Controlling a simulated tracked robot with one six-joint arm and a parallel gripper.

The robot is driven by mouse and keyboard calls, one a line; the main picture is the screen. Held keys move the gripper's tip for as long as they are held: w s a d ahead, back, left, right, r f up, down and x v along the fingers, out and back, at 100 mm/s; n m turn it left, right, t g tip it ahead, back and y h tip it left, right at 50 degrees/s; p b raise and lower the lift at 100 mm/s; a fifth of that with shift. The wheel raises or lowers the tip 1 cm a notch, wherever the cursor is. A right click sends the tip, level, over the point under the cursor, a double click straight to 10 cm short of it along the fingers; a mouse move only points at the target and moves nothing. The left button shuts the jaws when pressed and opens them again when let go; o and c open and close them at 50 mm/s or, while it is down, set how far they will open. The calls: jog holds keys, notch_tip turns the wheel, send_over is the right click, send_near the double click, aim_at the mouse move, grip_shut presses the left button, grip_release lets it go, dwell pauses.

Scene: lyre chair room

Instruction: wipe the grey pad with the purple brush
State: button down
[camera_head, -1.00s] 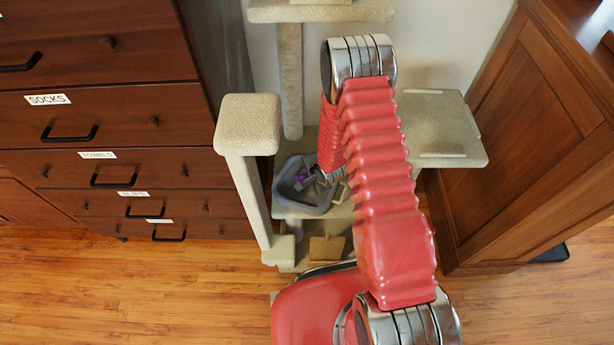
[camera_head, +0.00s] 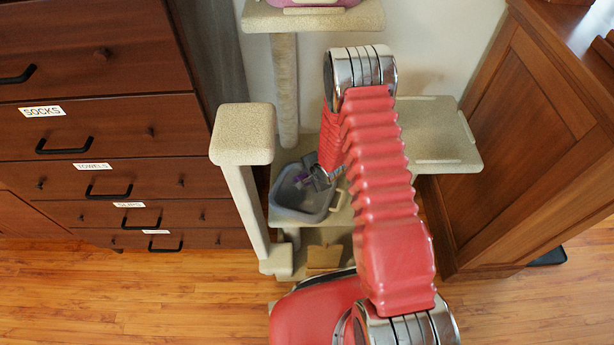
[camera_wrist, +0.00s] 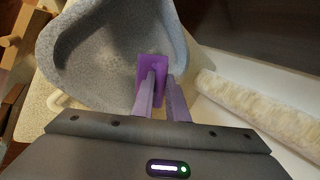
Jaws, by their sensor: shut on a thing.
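The grey pad (camera_head: 287,200) is a bowl-shaped, speckled piece with a raised rim, on a low shelf of the beige cat tree. It fills the upper left of the wrist view (camera_wrist: 95,60). The purple brush (camera_wrist: 152,68) shows as a flat purple block over the pad's right part. My gripper (camera_wrist: 160,85) is shut on the brush; its fingers look purple too. In the head view my gripper (camera_head: 318,178) is small, over the pad's upper right side, and my arm partly hides it. I cannot tell whether the brush touches the pad.
The cat tree's square-topped post (camera_head: 243,135) stands left of the pad, with a wider platform (camera_head: 440,140) to the right. A labelled drawer cabinet (camera_head: 95,130) is at left and a wooden cabinet (camera_head: 535,130) at right. Wooden floor (camera_head: 130,300) is clear in front.

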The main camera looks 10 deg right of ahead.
jog(key=shift+w+d+r, duration=0.1)
jog(key=shift+w+d, duration=0.4)
jog(key=shift+w, duration=0.25)
jog(key=shift+w+d, duration=0.45)
jog(key=shift+w, duration=0.3)
jog(key=shift+s+d+r, duration=0.1)
jog(key=shift+s+d, duration=0.55)
jog(key=shift+d, duration=0.25)
jog(key=shift+s+a+r, duration=0.1)
jog(key=shift+s+a, duration=0.45)
jog(key=shift+s, duration=0.25)
jog(key=shift+s+a, duration=0.5)
jog(key=shift+s, duration=0.3)
jog(key=shift+s+a+r, duration=0.1)
jog(key=shift+s+a, duration=0.4)
jog(key=shift+s, duration=0.3)
jog(key=shift+s+a+r, duration=0.1)
jog(key=shift+s+a, duration=0.4)
jog(key=shift+s, duration=0.3)
